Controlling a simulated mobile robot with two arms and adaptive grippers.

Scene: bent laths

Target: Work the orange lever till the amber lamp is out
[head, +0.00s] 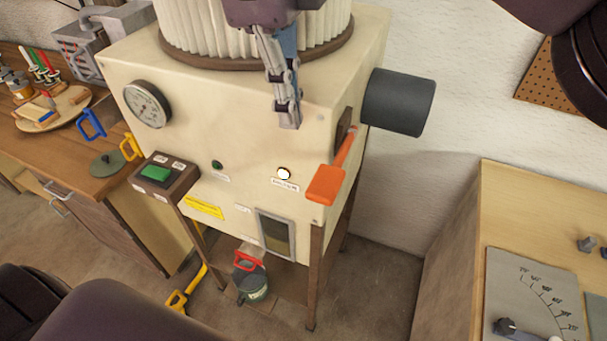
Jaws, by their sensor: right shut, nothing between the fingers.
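The orange lever (326,184) sticks out from the right side of a cream machine (250,130), its broad orange grip slanting down toward the front. My right gripper (288,122) hangs in front of the machine's upper front edge, pointing down. It is shut and empty, above the lamp and up and left of the lever, apart from the lever in the picture. My left gripper is not in view.
A dark duct (398,102) juts from the machine's right side. A green button (156,173) sits in a box on its left, and a dark green lamp (217,165) on its front. A cluttered workbench (60,140) stands left, a wooden cabinet (505,205) right. Floor (375,280) between looks clear.

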